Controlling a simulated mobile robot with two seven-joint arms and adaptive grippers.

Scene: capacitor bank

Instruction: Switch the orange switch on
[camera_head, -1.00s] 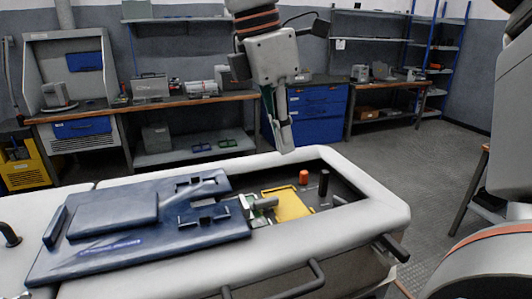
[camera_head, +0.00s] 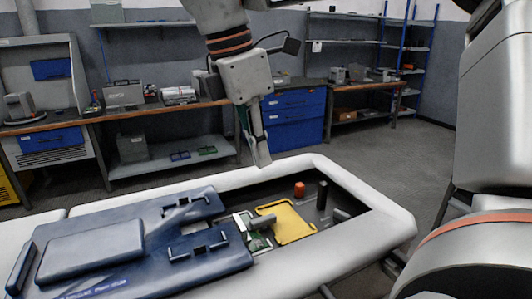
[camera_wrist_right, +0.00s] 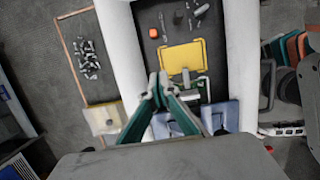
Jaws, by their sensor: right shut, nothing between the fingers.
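The orange switch (camera_head: 299,189) is a small upright orange knob in the open recess of the white-rimmed capacitor bank (camera_head: 385,218). It also shows at the upper middle of the right wrist view (camera_wrist_right: 154,33). My right gripper (camera_head: 262,162) points down, shut and empty, above the far rim, to the left of the switch in the head view and apart from it. In the right wrist view its closed fingertips (camera_wrist_right: 158,82) are below the switch in the picture. Whether the switch is on cannot be told. My left gripper is not in view.
A black post (camera_head: 322,195) stands just right of the switch. A yellow plate (camera_head: 291,224) with a grey handle lies left of it in the recess. A blue cover (camera_head: 95,250) lies on the bank's left part. Workbenches and a blue drawer cabinet (camera_head: 297,115) stand behind.

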